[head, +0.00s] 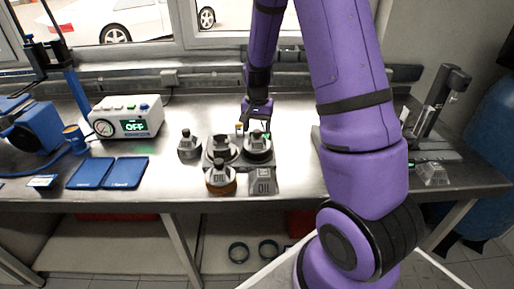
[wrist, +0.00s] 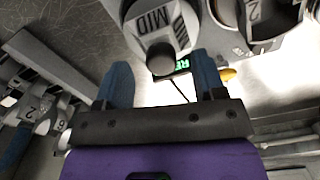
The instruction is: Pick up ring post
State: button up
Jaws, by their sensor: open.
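Several grey knobbed posts stand in a group on the steel bench. The one at the back right (head: 258,147) of the group is under my gripper (head: 257,126). In the wrist view a grey post marked MID (wrist: 162,28), with a dark round knob (wrist: 161,59), appears just beyond my gripper (wrist: 161,78). The two blue fingers are spread apart, with the knob lined up with the gap and nothing clamped. I cannot tell whether a finger touches it. Which post is the ring post is not clear from any label.
A front post marked OIL (head: 220,175) and a grey OIL block (head: 262,182) stand close by. Another post (head: 189,147) is at the left. A gauge box (head: 126,117) and blue mats (head: 107,172) lie further left. The bench front between mats and posts is clear.

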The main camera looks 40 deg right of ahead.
aim_at(257, 131)
jog(key=shift+f, duration=1.5)
jog(key=shift+c, duration=0.2)
grip_shut()
